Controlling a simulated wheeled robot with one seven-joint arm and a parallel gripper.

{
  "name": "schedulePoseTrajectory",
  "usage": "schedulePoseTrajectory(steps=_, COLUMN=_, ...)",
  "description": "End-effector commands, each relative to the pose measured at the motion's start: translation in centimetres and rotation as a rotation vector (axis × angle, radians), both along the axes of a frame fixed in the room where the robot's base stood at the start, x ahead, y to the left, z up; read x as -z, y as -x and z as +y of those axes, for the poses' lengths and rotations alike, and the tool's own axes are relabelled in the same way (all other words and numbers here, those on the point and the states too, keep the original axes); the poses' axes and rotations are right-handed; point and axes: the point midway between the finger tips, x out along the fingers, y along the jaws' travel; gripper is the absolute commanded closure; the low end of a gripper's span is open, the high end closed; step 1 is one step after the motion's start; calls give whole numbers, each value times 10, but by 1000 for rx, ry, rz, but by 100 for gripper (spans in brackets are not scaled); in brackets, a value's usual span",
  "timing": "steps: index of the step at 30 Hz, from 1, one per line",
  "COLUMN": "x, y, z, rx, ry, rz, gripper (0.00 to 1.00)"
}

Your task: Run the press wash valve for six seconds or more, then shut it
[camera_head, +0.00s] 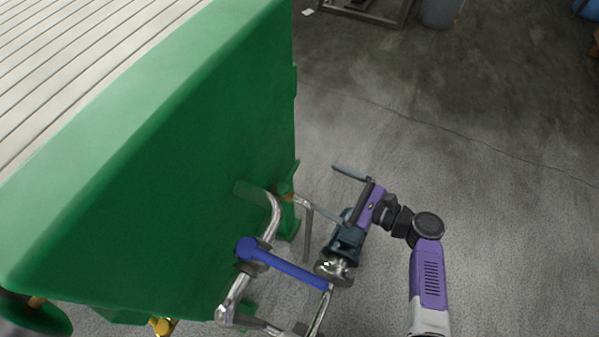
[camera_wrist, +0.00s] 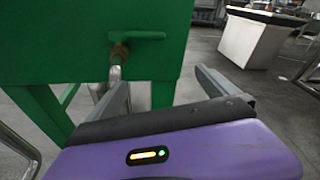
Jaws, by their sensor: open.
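A green lever handle on a brass-coloured valve fitting (camera_head: 286,188) sticks out from the face of the green press (camera_head: 200,150). In the wrist view the green lever (camera_wrist: 140,35) lies roughly level, with the brass fitting (camera_wrist: 119,51) and a grey pipe below it. My gripper (camera_head: 316,184) is open and empty, its fingers pointing at the press, and in the wrist view its jaws (camera_wrist: 163,80) are below and in front of the lever. I cannot see contact. A long blue lever (camera_head: 285,267) sits on bent steel pipework nearer the camera. No label shows which is the wash valve.
Bent steel pipes (camera_head: 273,215) stand out from the press beside my arm. Another brass fitting (camera_head: 161,326) is low at the front. The concrete floor (camera_head: 480,180) to the right is open.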

Motion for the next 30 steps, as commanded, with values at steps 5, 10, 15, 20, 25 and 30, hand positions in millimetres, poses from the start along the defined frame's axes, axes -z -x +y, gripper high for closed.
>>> schedulePoseTrajectory(steps=5, x=-32, y=9, z=16, rx=-101, ry=-249, rz=163, gripper=3)
schedulePoseTrajectory(steps=10, x=-39, y=10, z=27, rx=-125, ry=-295, rz=196, gripper=3)
schedulePoseTrajectory(steps=15, x=-38, y=1, z=51, rx=-126, ry=-292, rz=195, gripper=3)
schedulePoseTrajectory(steps=20, x=-37, y=-7, z=73, rx=-123, ry=-291, rz=194, gripper=3)
schedulePoseTrajectory(steps=25, x=-38, y=-13, z=88, rx=-123, ry=-290, rz=194, gripper=3)
schedulePoseTrajectory(steps=30, x=-38, y=-14, z=92, rx=-122, ry=-289, rz=193, gripper=3)
